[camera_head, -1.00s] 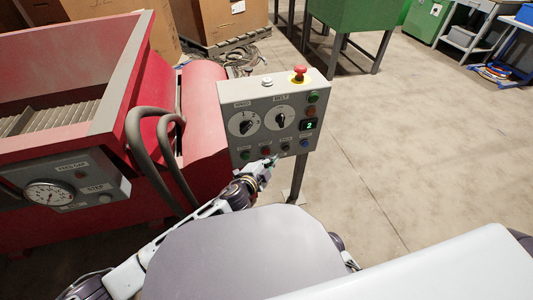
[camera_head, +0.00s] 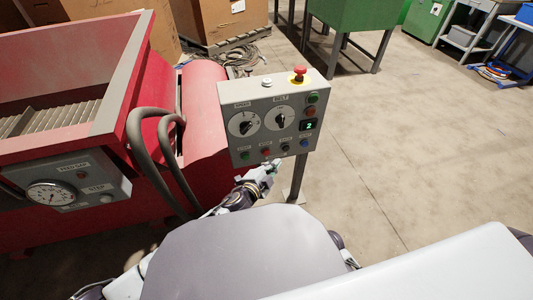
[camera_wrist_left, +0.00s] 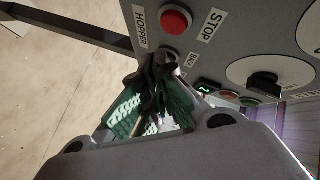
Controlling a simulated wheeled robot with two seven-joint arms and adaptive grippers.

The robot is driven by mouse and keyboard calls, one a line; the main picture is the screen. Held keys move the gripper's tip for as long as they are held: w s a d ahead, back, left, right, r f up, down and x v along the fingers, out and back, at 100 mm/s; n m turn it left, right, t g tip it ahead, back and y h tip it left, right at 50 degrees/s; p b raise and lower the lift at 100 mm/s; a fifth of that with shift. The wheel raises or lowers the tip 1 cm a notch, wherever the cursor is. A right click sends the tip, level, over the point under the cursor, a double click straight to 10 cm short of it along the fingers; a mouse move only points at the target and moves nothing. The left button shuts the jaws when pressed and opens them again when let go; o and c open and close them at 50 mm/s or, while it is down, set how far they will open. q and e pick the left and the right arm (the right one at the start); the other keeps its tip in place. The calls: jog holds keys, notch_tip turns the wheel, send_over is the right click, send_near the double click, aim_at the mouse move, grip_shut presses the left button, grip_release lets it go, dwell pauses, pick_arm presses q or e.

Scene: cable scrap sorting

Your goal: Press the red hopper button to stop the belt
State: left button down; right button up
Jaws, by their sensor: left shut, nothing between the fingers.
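The red hopper button (camera_head: 265,152) is in the bottom row of the grey control panel (camera_head: 232,110). In the left wrist view the red button (camera_wrist_left: 175,21) shows clear and uncovered between the HOPPER and STOP labels. My left gripper (camera_head: 272,166) is at the panel's lower edge, just below that row. In the left wrist view its shut, empty green-padded fingertips (camera_wrist_left: 160,62) are beside the red button, in front of the neighbouring dark button. I cannot tell whether they touch the panel. My right gripper is not in view.
A red mushroom button (camera_head: 299,73) stands on the panel's top. Two dials and a green display (camera_head: 308,125) are on its face. The red hopper machine (camera_head: 205,120) with grey bent pipes (camera_head: 140,145) is left of it. Open floor (camera_head: 430,150) lies to the right.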

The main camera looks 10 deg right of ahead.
pick_arm(q)
jog(key=shift+s, duration=1.55)
